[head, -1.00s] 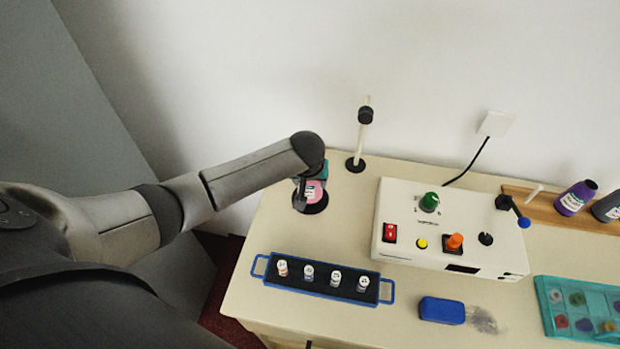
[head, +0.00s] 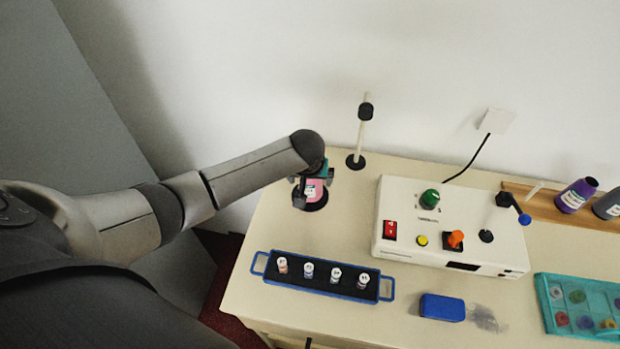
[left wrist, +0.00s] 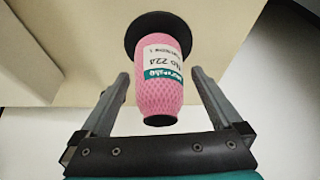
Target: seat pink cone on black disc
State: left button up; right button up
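The pink cone (head: 314,187), with a white and teal label, stands at the back left of the counter. The black disc (head: 316,206) is under it. In the left wrist view the cone (left wrist: 160,95) has its far end over the middle of the disc (left wrist: 131,35) and appears to rest on it, though the contact is hidden. My left gripper (head: 312,184) is around the cone. In the left wrist view the fingers of the gripper (left wrist: 160,74) stand apart on either side, with a gap between each and the cone. My right gripper is not in view.
A black-based post (head: 356,161) stands just right of the cone. A white control box (head: 450,228) is further right. A blue-handled tray (head: 322,285) with several small vials lies in front, near a blue block (head: 442,308). Counter between cone and tray is clear.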

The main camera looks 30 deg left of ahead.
pick_arm(q)
jog(key=p+v, duration=0.3)
jog(key=v, duration=1.2)
jog(key=shift+r, duration=0.1)
dwell(0.5)
